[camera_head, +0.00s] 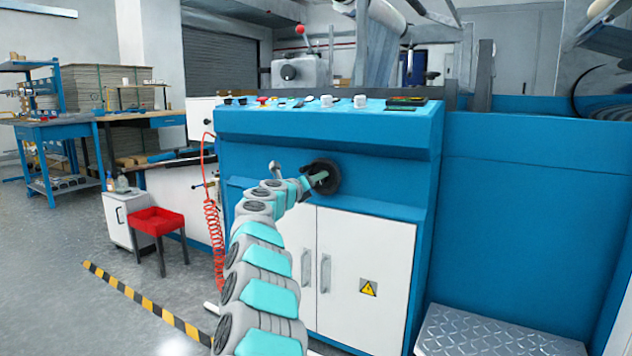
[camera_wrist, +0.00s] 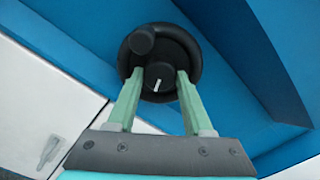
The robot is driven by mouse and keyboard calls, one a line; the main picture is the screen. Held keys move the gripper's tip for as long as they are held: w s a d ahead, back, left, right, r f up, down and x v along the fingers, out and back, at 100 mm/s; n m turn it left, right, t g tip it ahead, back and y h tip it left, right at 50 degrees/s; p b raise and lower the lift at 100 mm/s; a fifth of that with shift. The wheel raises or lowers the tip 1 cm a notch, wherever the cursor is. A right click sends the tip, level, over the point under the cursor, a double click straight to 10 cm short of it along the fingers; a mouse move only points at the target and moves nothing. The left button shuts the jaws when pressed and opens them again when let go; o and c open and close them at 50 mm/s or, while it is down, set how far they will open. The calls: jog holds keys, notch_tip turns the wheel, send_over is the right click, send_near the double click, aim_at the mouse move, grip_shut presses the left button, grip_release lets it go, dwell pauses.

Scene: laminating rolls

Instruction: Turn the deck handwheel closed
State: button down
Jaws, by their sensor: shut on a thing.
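The black deck handwheel (camera_head: 326,177) is on the blue front panel of the machine, above the white cabinet doors. In the wrist view the handwheel (camera_wrist: 180,52) shows a round rim, a knob at its upper left and a small white mark near its centre. My gripper (camera_wrist: 158,80) has its two green fingers on either side of the wheel's lower middle part, shut on it. In the head view my gripper (camera_head: 318,180) reaches the wheel from the left front. The exact contact of the fingertips is partly hidden.
White cabinet doors (camera_head: 372,270) with handles are below the wheel. A control ledge (camera_head: 300,103) with knobs runs above it. A red coiled hose (camera_head: 213,230) hangs at the left, beside a red stool (camera_head: 158,221). A metal step (camera_head: 500,335) stands at lower right.

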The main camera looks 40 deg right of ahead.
jog(key=shift+f, duration=0.1)
jog(key=shift+c, duration=1.5)
grip_release()
jog(key=shift+a, duration=0.1)
jog(key=b+v, duration=0.2)
jog(key=v, duration=0.5)
jog(key=shift+s+a+b, duration=0.15)
jog(key=shift+a+b, duration=0.1)
jog(key=shift+b, duration=0.1)
